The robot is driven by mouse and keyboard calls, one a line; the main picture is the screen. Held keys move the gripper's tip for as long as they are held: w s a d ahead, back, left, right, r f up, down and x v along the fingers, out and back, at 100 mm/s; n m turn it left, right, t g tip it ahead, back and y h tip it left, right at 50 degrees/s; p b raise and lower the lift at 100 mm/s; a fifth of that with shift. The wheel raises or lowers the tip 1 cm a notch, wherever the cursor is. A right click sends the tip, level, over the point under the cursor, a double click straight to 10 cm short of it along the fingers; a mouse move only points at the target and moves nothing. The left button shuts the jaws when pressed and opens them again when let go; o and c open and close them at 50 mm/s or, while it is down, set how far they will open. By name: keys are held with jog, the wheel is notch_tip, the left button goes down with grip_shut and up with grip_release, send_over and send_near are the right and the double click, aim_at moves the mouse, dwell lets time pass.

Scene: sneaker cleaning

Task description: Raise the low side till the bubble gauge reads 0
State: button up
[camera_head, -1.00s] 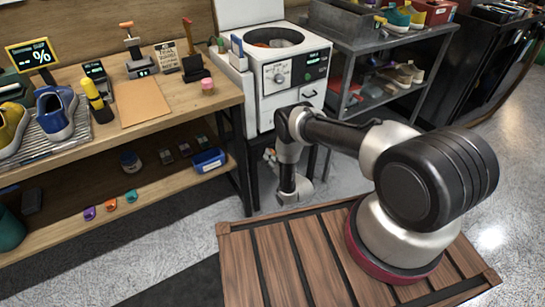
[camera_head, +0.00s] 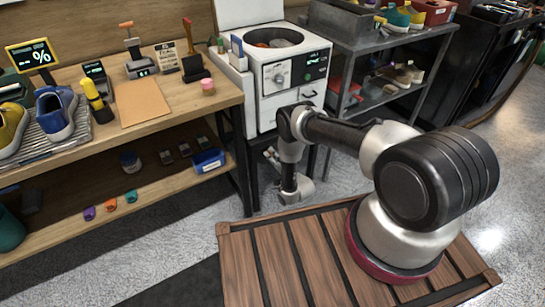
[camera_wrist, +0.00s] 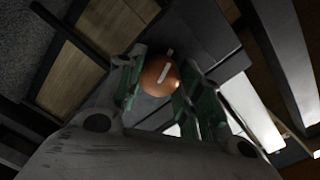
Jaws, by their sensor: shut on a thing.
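The white washing machine (camera_head: 290,85) stands beside the wooden bench, with a round dial and a small dark display whose figures are too small to read. I cannot make out a bubble gauge. In the wrist view, a round copper-coloured knob (camera_wrist: 155,78) with a white stripe sits between the green fingers of my gripper (camera_wrist: 158,92). The gripper is shut on the knob.
A wooden bench (camera_head: 170,125) with shoes and tools stands at the left. A grey metal shelf rack (camera_head: 370,45) stands to the right of the machine. A slatted wooden platform (camera_head: 280,255) lies in the foreground. Open floor shows at the right.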

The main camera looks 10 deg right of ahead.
dwell(0.4)
jog(key=o, duration=1)
jog(key=shift+o, duration=0.2)
jog(key=shift+s, duration=0.1)
jog(key=v, duration=1.1)
jog(key=shift+s+d, duration=0.2)
jog(key=shift+s, duration=0.2)
